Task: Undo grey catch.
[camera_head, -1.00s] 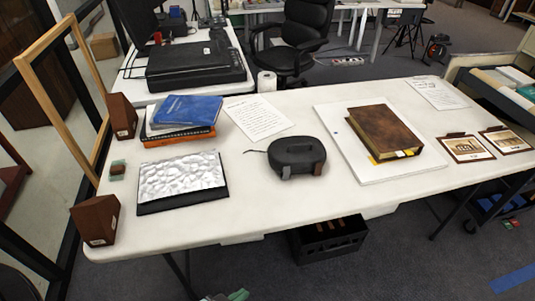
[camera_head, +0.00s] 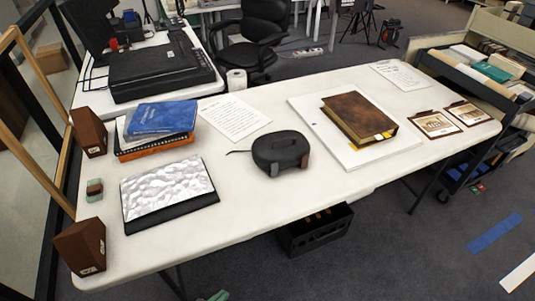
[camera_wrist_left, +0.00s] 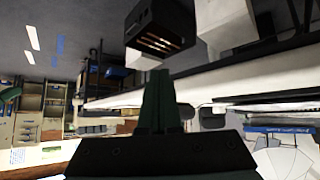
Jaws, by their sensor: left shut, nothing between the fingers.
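A black rounded case (camera_head: 280,148) lies on the white table, with a dark cord running out to its left. Two small catches sit on its near side: a grey catch (camera_head: 275,170) at the left and a brownish catch (camera_head: 305,162) at the right. Whether they are fastened is too small to tell. My left gripper (camera_head: 219,295) shows only as a greenish tip at the bottom edge, below the table's front edge and well away from the case. In the left wrist view its dark green fingers (camera_wrist_left: 160,98) are together and empty. My right gripper is not in view.
The white table (camera_head: 240,215) has a clear front strip before the case. A brown book (camera_head: 358,115) lies on a white board (camera_head: 310,112) to the right. A textured silver panel (camera_head: 165,186) lies left. A black crate (camera_head: 315,232) stands beneath the table.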

